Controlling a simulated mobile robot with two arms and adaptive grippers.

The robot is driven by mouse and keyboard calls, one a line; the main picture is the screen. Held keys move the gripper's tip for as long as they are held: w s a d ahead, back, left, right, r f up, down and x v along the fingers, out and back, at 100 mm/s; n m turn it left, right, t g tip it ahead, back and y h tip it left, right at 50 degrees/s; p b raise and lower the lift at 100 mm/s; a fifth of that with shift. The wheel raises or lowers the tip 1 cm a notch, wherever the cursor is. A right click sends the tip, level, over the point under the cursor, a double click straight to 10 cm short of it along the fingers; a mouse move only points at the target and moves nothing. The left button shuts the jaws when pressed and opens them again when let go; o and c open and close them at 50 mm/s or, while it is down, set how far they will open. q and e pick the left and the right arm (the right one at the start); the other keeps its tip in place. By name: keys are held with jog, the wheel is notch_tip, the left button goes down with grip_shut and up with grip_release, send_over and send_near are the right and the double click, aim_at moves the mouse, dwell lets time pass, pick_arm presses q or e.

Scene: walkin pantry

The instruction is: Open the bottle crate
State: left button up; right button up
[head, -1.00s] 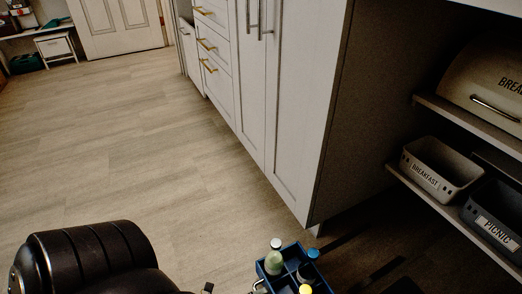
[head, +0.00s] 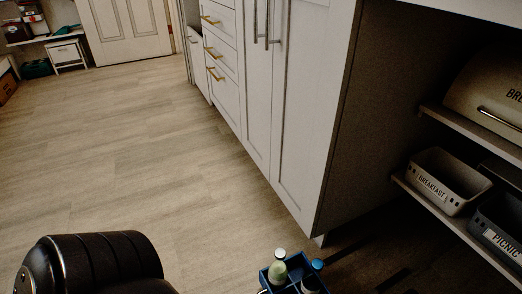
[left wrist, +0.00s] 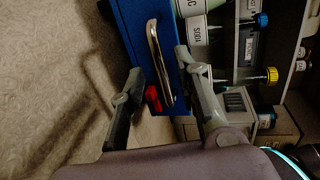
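The bottle crate (head: 268,283) is blue, with dividers and bottles in it, cut off by the bottom edge of the head view. One bottle (head: 278,270) has a white cap, another a blue cap. In the left wrist view the crate's blue wall (left wrist: 130,22) carries a shiny metal handle (left wrist: 154,42) and a small red part (left wrist: 153,98) near its end. My left gripper (left wrist: 158,64) is open, its two fingers on either side of the handle with gaps visible. Whether it touches the handle is unclear. My right gripper is not in view.
A white cabinet (head: 295,110) stands beyond the crate. Right of it, low shelves hold a breakfast bin (head: 437,186), a picnic bin (head: 503,245) and a bread box (head: 490,90). The wooden floor (head: 130,150) on the left is clear.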

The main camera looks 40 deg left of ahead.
pick_arm(q)
jog(key=v, duration=0.8)
jog(key=shift+s, duration=0.1)
